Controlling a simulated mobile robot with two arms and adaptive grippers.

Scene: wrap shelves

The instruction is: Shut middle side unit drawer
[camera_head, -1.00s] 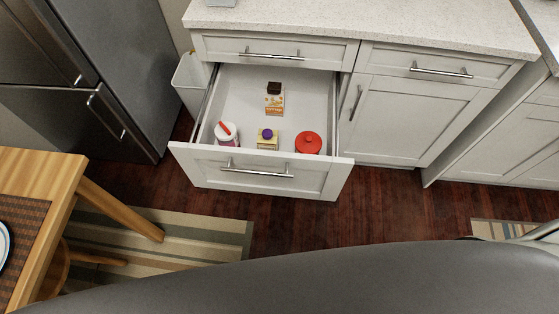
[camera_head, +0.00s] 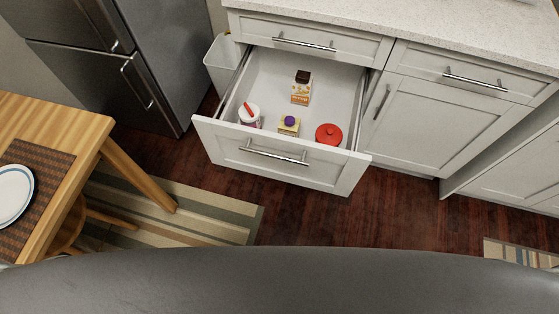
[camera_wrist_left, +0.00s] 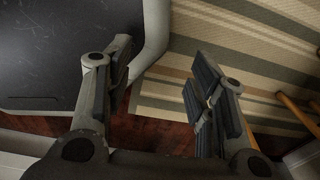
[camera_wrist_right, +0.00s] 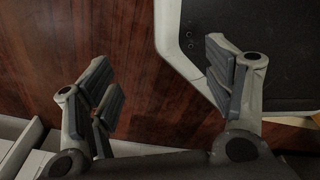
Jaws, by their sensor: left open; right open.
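The middle drawer (camera_head: 225,142) of the white side unit is pulled far out in the head view. Its front carries a long metal handle (camera_head: 273,155). Inside are a small box with a dark top (camera_head: 301,90), a white jar with a red piece on it (camera_head: 249,116), a yellow box with a purple top (camera_head: 289,124) and a red lidded pot (camera_head: 328,134). My left gripper (camera_wrist_left: 165,95) is open and empty above the floor and striped rug. My right gripper (camera_wrist_right: 155,90) is open and empty above the wood floor. Neither gripper shows in the head view.
A shut top drawer (camera_head: 310,38) is above the open one, with a shut cupboard door (camera_head: 440,118) to the right. A white bin (camera_head: 222,65) and a fridge (camera_head: 150,60) are at left. A wooden table (camera_head: 85,125) stands front left. Wood floor (camera_head: 400,215) is clear before the unit.

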